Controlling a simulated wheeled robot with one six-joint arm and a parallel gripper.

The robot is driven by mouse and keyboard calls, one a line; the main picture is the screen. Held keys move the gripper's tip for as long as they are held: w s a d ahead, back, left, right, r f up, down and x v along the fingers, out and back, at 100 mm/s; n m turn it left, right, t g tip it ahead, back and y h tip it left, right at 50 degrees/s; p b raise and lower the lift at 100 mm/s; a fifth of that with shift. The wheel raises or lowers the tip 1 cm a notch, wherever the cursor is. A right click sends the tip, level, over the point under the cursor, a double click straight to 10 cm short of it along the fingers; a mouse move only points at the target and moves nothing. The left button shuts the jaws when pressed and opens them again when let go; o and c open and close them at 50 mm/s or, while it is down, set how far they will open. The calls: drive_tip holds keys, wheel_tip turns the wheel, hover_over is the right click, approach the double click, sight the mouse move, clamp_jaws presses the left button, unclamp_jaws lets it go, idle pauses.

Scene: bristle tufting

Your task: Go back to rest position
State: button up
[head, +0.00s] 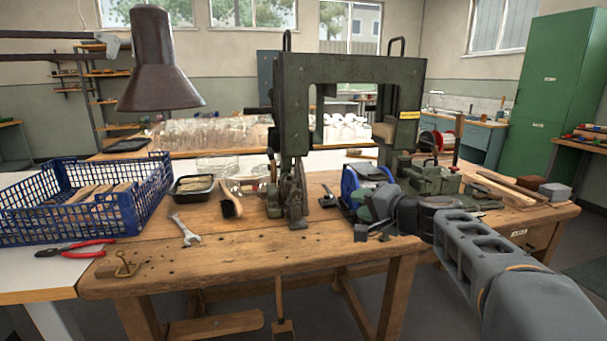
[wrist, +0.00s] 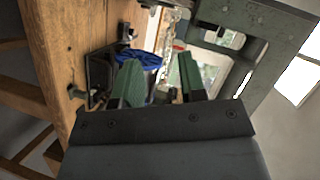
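My gripper (head: 366,222) is low over the front right of the wooden workbench (head: 270,244), in front of the tufting machine (head: 350,68), with my arm reaching in from the right. In the wrist view my gripper (wrist: 159,62) has its two green-padded fingers apart, with nothing seen held between them. The green-grey frame of the machine (wrist: 262,22) also shows there at the upper right. A blue reel (head: 350,183) stands on the bench just behind my gripper, partly hidden by it.
A blue crate (head: 136,215) stands at left, beside red pliers (head: 75,248). A black tray (head: 192,186), a brush (head: 229,200) and a wrench (head: 185,231) lie on the bench. A lamp (head: 158,65) hangs at upper left. A vise (head: 432,175) stands behind my arm. The front middle bench top is clear.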

drive_tip(key=s+a+r+n+g+h+p, duration=0.1)
drive_tip(key=s+r+n+g+h+p, duration=0.15)
drive_tip(key=s+p, duration=0.4)
drive_tip(key=s+a+r+n+g+h+p, duration=0.1)
drive_tip(key=s+a+n+g+p, duration=0.1)
drive_tip(key=s+g+p, duration=0.35)
drive_tip(key=s+d+r+n+h+p, duration=0.1)
drive_tip(key=s+d+h+p, duration=0.1)
drive_tip(key=s+p, duration=0.3)
drive_tip(key=s+d+r+n+g+h+p, duration=0.1)
drive_tip(key=s+d+n+h+p, duration=0.1)
drive_tip(key=s+p, duration=0.4)
drive_tip(key=shift+s+d+h+p, duration=0.2)
drive_tip(key=shift+d+h+p, duration=0.1)
drive_tip(key=shift+d+h, duration=0.3)
